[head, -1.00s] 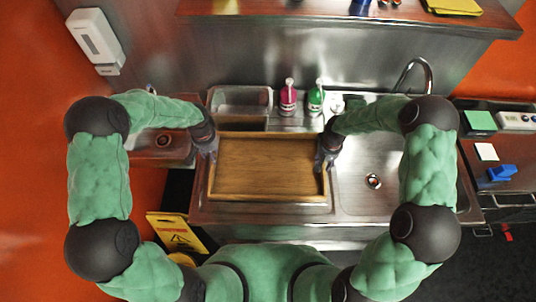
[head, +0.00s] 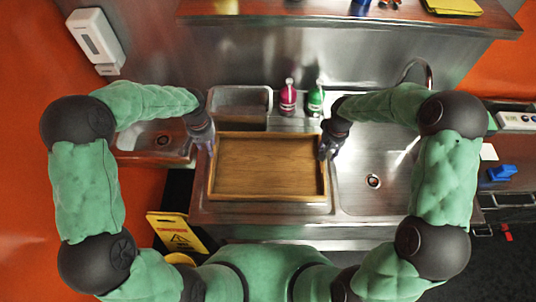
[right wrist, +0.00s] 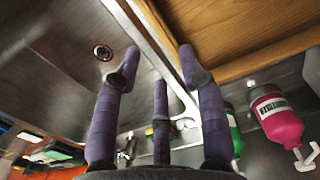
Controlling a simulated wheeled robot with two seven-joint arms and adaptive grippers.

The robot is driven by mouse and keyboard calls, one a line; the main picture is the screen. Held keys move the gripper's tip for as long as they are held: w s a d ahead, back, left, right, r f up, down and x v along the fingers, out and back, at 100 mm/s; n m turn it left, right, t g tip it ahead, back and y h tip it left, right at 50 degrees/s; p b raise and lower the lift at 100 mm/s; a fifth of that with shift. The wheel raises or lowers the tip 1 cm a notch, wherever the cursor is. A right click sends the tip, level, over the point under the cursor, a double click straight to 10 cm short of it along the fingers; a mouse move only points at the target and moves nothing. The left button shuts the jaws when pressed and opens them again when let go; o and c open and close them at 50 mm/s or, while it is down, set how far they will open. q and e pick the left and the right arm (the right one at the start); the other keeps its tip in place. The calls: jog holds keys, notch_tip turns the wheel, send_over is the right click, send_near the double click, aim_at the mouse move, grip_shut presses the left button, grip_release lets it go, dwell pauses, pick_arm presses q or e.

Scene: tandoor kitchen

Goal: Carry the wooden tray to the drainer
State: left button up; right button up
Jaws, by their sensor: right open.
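The wooden tray (head: 267,166) lies flat on the steel sink counter, left of the right-hand basin, in the head view. It covers the counter surface beneath it, so any drainer there is hidden. Part of the tray also shows at the upper right of the right wrist view (right wrist: 215,28). My right gripper (head: 327,146) is open beside the tray's right rim, near its far corner; its purple fingers (right wrist: 160,95) are spread with nothing between them. My left gripper (head: 208,146) is by the tray's left rim near the far corner; its fingers are too small to read.
The sink basin (head: 373,205) with a drain hole is right of the tray. A pink bottle (head: 288,97) and a green bottle (head: 315,99) stand behind it, beside a steel bin (head: 240,101). A yellow floor sign (head: 178,235) stands at front left.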

jog(key=shift+r, duration=1.95)
